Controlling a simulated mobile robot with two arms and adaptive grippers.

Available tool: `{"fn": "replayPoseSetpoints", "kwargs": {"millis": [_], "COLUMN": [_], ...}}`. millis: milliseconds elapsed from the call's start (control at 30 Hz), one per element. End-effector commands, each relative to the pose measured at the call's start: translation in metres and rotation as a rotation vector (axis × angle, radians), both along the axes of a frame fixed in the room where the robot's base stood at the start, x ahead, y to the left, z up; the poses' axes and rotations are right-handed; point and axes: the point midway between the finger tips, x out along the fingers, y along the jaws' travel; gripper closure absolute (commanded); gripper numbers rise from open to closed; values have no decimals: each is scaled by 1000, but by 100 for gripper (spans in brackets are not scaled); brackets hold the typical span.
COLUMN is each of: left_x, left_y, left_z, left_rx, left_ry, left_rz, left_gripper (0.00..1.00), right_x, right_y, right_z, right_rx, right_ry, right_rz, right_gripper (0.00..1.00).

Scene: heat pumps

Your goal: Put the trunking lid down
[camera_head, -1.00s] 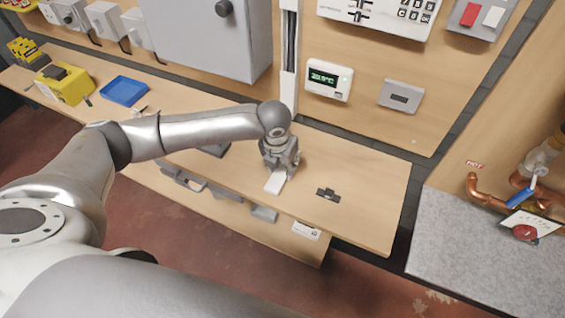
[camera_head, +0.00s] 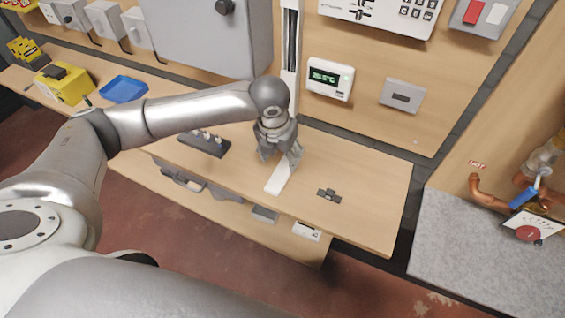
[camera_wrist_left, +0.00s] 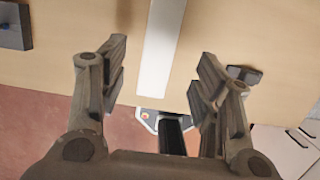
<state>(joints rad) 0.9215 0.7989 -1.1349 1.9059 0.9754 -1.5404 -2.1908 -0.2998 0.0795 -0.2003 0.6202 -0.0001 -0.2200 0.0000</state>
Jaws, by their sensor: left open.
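The white trunking lid (camera_head: 279,179) lies flat on the wooden bench, with its near end towards the front edge. It also shows in the left wrist view as a long white strip (camera_wrist_left: 160,45), at the top between the fingers. My left gripper (camera_head: 279,160) is just above the lid in the head view. Part of the lid is hidden behind the gripper in the head view. My right gripper is not in either view.
A small dark part (camera_head: 329,195) lies right of the lid. A dark block with light knobs (camera_head: 204,144) lies left of it. A blue tray (camera_head: 123,89) and a yellow box (camera_head: 64,83) stand further left. The wall panel carries a thermostat (camera_head: 330,79) and open trunking (camera_head: 290,45).

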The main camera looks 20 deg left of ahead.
Motion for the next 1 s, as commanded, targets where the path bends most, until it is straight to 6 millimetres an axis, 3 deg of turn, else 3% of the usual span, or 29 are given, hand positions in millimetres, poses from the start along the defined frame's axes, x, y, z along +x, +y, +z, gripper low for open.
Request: {"fn": "replayPoseSetpoints", "kwargs": {"millis": [200,367,1000], "left_x": [-7,-10,-14], "left_y": [0,0,-4], "left_z": [39,53,52], "left_rx": [-1,0,-11], "left_ry": [-4,0,1], "left_rz": [0,0,15], "left_gripper": [42,42,42], "right_x": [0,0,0], "right_y": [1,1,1], "right_z": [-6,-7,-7], "right_rx": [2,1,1], "right_ry": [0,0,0], "right_rz": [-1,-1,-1], "right_gripper": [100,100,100]}}
